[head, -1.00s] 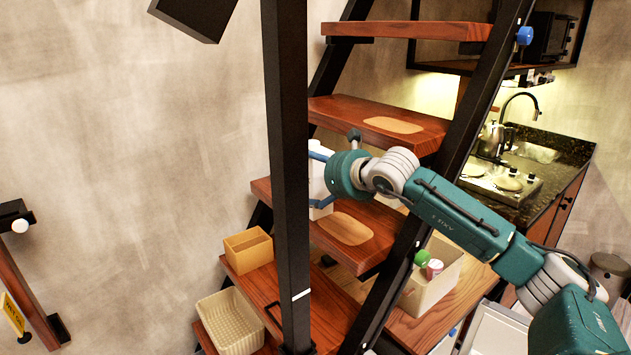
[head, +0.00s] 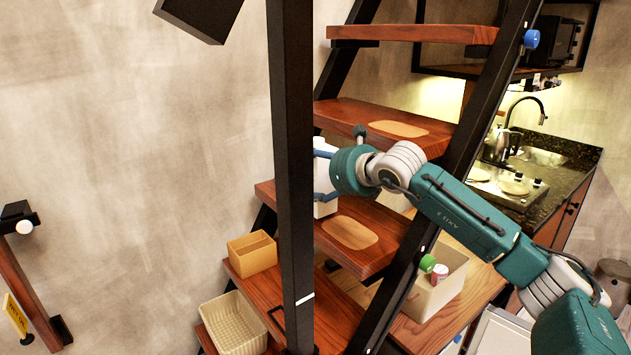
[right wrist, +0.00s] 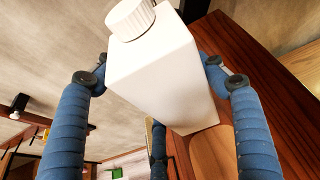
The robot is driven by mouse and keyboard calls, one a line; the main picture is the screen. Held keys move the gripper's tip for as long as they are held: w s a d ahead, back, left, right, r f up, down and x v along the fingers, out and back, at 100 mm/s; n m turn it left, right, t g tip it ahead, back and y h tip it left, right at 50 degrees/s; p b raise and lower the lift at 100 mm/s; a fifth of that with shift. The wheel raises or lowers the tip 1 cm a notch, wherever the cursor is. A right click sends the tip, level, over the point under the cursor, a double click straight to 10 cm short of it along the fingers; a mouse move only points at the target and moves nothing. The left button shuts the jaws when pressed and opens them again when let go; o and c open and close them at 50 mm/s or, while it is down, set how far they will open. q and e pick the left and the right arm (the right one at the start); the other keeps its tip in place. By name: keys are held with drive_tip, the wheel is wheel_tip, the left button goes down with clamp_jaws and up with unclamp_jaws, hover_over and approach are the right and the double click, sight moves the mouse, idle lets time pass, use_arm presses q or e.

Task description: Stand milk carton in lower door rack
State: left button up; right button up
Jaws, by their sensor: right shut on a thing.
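The white milk carton (right wrist: 165,75) with a round white screw cap fills the middle of the right wrist view. The blue fingers of my right gripper (right wrist: 158,82) are closed around its sides. In the head view the carton (head: 325,208) shows only as a white strip between the black post and my gripper (head: 323,176). It is upright at a wooden stair step (head: 285,192); I cannot tell whether its base touches the step. My left gripper is not in view. No door rack can be made out.
A black post (head: 291,120) stands close in front of the stair and hides part of it. A yellow divided box (head: 252,252) and a cream basket (head: 232,325) sit on lower steps. A beige bin (head: 440,290) with a green-capped item stands right. A kitchen counter (head: 560,180) is behind.

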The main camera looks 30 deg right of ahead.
wheel_tip(320, 180, up, 15)
drive_tip(key=shift+f+b, duration=0.15)
drive_tip(key=shift+b, duration=0.75)
drive_tip(key=shift+r, duration=1.95)
